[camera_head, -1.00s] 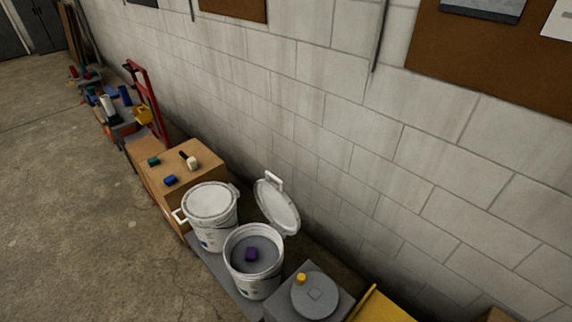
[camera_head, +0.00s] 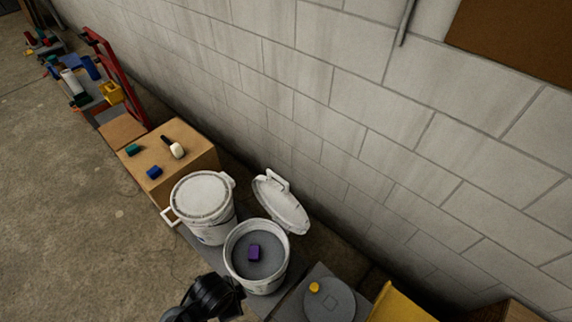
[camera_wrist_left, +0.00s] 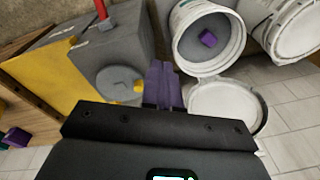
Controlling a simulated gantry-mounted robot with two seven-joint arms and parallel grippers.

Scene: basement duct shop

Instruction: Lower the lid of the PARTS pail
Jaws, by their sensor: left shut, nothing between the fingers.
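The open white pail (camera_head: 257,265) stands upright with a purple block (camera_head: 254,252) inside. Its white lid (camera_head: 283,206) stands raised and tilted back on the wall side. No PARTS lettering is legible. In the left wrist view the open pail (camera_wrist_left: 184,52) is at the upper middle, with its lid (camera_wrist_left: 226,106) below it. My left gripper (camera_wrist_left: 163,72) is shut and empty, its fingers apart from the lid and to its left in that view. The dark end of my left arm shows at the bottom edge of the head view, left of the open pail. My right gripper is out of view.
A second white pail (camera_head: 203,208) with its lid on stands beside the open one. A cardboard box (camera_head: 190,140) bears small items. A grey box (camera_head: 290,309) with a round disc and a yellow bin (camera_head: 398,303) stand right. Block wall is behind; open floor (camera_head: 80,220) lies left.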

